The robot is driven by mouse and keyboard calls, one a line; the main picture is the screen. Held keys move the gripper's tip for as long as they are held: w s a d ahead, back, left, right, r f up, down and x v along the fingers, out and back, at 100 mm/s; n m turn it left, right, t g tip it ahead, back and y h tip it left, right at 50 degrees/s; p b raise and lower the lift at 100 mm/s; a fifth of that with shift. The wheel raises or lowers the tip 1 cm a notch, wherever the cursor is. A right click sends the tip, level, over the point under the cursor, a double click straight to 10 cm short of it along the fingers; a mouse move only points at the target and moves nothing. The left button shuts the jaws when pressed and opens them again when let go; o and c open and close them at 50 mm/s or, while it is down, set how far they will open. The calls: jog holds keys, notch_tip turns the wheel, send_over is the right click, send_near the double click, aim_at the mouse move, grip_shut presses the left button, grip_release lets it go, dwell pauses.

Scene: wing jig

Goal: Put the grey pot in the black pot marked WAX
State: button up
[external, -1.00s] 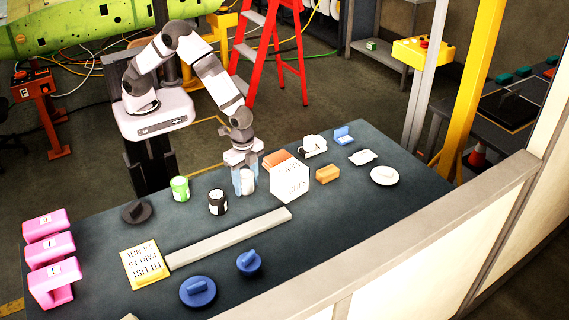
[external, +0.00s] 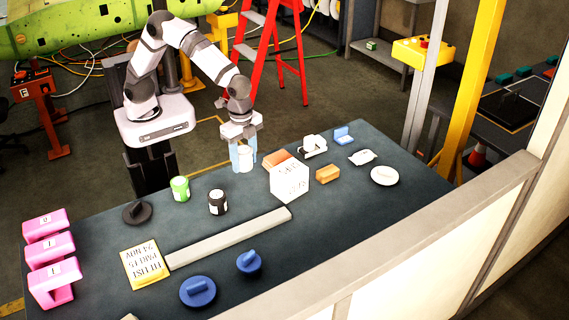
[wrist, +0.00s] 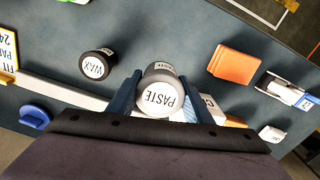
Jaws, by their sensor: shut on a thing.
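My gripper (external: 244,155) is shut on the grey pot (external: 246,162) and holds it above the table. In the wrist view, the grey pot (wrist: 161,90) sits between the two blue fingers of my gripper (wrist: 157,84), and its white lid reads PASTE. The black pot (external: 217,203) stands upright on the table, to the left of and nearer the camera than my gripper. In the wrist view the black pot (wrist: 98,66) shows a label reading WAX, left of the grey pot and apart from it.
A green pot (external: 180,189) stands left of the black pot. A white box (external: 290,182) and an orange block (external: 277,159) are to the right of my gripper. A long pale bar (external: 228,238) lies in front of the black pot. Pink stands (external: 48,250) are at the far left.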

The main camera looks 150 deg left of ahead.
jog(key=w+d+r+m+p, duration=0.1)
jog(key=w+d+r, duration=0.1)
jog(key=d, duration=0.2)
jog(key=w+d+r+m, duration=0.1)
jog(key=w+d+r, duration=0.1)
jog(key=w+d, duration=0.15)
notch_tip(320, 180, up, 4)
jog(key=n, duration=0.1)
send_over(217, 194)
jog(key=shift+d+f+p, duration=0.1)
jog(key=shift+f+p, duration=1.35)
jog(key=shift+f, duration=3.75)
jog(key=shift+f, duration=0.1)
jog(key=o, duration=1.1)
notch_tip(217, 194, up, 12)
jog(key=shift+r+b, duration=0.15)
jog(key=shift+b, duration=1.05)
